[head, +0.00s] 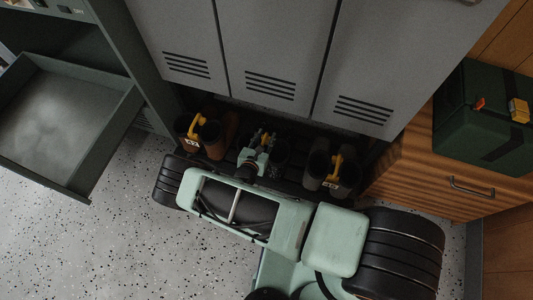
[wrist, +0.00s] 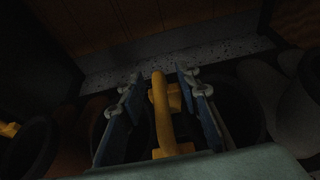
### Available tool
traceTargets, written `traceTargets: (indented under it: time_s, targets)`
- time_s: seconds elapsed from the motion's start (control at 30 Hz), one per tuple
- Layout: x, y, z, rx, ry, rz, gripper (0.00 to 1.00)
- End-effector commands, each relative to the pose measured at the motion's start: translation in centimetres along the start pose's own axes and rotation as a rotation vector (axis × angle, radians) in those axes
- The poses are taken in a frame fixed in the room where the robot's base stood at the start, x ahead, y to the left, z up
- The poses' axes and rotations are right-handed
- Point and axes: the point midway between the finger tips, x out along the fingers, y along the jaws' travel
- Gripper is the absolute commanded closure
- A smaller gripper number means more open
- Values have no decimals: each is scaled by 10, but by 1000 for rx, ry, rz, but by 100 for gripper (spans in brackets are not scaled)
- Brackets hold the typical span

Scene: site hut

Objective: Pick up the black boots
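The black boots (head: 281,153) stand in the row under the lockers, mostly hidden by my gripper (head: 264,140). In the wrist view their dark, round openings (wrist: 237,108) show on both sides of a yellow clip (wrist: 161,112). My gripper (wrist: 160,88) is open. Its two blue fingers stand to the left and right of the clip, with a gap on each side. The lower part of the boots is hidden in shadow.
Brown boots (head: 213,138) with a yellow clip stand to the left. Another dark pair (head: 318,163) with a yellow clip stands to the right. Grey lockers (head: 270,50) hang close above. An open drawer (head: 105,135) juts out at left; a wooden cabinet (head: 425,170) stands at right.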

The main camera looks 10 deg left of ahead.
Motion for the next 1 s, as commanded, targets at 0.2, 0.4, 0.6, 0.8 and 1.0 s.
traceTargets:
  time_s: [0.2,0.4,0.6,0.8,1.0]
  targets:
    - [16,1,1,1,0,1,69]
    - [16,1,1,1,0,1,78]
    - [16,1,1,1,0,0,100]
    - [16,1,1,1,0,0,100]
    - [15,1,1,1,0,0,100]
